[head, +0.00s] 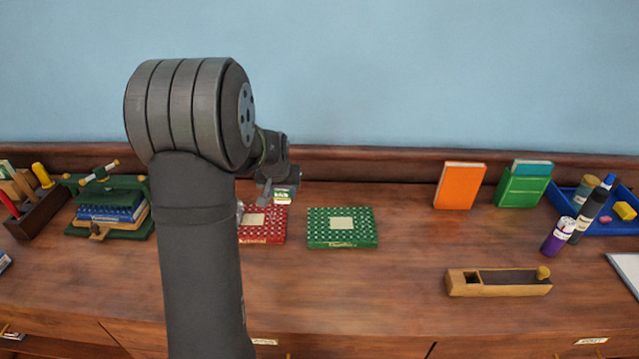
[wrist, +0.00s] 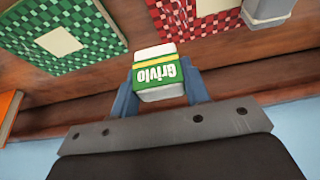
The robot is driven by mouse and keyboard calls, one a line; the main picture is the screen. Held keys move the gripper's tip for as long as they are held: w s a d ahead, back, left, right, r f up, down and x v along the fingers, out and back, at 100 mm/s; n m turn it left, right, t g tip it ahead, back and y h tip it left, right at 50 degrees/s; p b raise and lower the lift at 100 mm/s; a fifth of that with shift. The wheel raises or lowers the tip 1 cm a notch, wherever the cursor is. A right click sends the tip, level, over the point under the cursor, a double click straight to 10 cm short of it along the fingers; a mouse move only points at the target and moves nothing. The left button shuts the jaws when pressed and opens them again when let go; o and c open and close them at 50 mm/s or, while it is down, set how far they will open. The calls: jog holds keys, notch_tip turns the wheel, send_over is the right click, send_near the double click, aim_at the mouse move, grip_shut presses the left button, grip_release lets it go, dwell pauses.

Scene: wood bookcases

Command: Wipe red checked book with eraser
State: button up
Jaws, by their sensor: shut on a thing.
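The red checked book (head: 262,224) lies flat on the wooden surface in the head view, its left part hidden behind my arm. It also shows at the top of the wrist view (wrist: 205,22), upside down. A white eraser with a green and yellow sleeve (wrist: 158,74) is held between the fingers of my gripper (wrist: 160,88). In the head view the eraser (head: 283,194) appears at the far edge of the red book, beside my gripper (head: 272,192). The wrist view shows a gap between eraser and book. I cannot tell the eraser's height above the surface.
A green checked book (head: 342,228) lies just right of the red one. A wooden block-like tool (head: 498,282) lies front right. An orange book (head: 459,186) stands at the back, near a blue tray (head: 574,194). A green book press (head: 108,207) stands left. The front middle is clear.

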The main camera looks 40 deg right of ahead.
aim_at(275, 221)
jog(key=shift+w+a+f, duration=0.15)
jog(key=shift+a+f, duration=0.4)
jog(key=shift+f, duration=0.6)
jog(key=shift+w+a+f, duration=0.15)
jog(key=shift+a+f, duration=0.4)
jog(key=shift+f, duration=0.65)
jog(key=shift+w+a+f, duration=0.15)
jog(key=shift+a+f, duration=0.4)
jog(key=shift+f, duration=0.6)
jog(key=shift+w+d+f, duration=0.35)
jog(key=shift+w+f, duration=0.1)
jog(key=shift+f, duration=0.15)
jog(key=shift+c, duration=0.3)
jog(key=shift+w+d, duration=2)
jog(key=shift+w, duration=0.2)
jog(key=shift+s+a, duration=2.25)
jog(key=shift+s, duration=0.3)
jog(key=shift+s+a+r, duration=0.1)
jog(key=shift+r, duration=0.05)
notch_tip(275, 221, up, 8)
